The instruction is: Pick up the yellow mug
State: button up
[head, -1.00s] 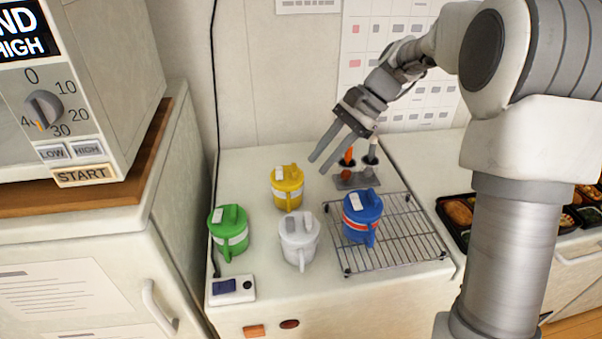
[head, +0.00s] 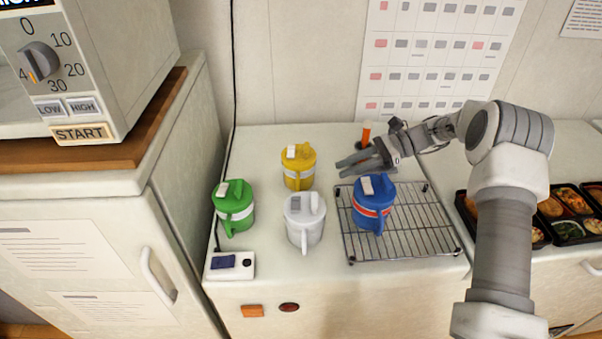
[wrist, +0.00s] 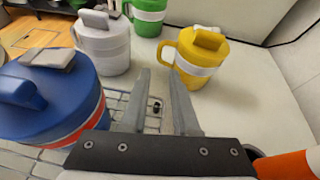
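The yellow mug (head: 298,167), with a white band and a lid, stands upright at the back of the white counter. In the wrist view the yellow mug (wrist: 203,58) is ahead of the fingertips, its handle on the left side. My gripper (head: 346,167) is to the right of the yellow mug, behind the blue mug, with its fingers pointing left toward the yellow mug. In the wrist view my gripper (wrist: 160,78) is open, with nothing between its fingers. A gap separates it from the yellow mug.
A blue mug (head: 373,207) stands on a wire rack (head: 425,222), close beside my gripper. A white mug (head: 304,222) and a green mug (head: 233,206) stand left of the rack. An orange-handled item (head: 366,131) is behind the gripper. Bento trays (head: 567,230) lie at right.

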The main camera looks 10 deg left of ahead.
aim_at(298, 185)
jog(key=x, duration=1.3)
jog(key=shift+s+a+f, duration=0.1)
jog(key=shift+a+f, duration=0.05)
jog(key=shift+a, duration=0.15)
grip_shut()
dwell(0.8)
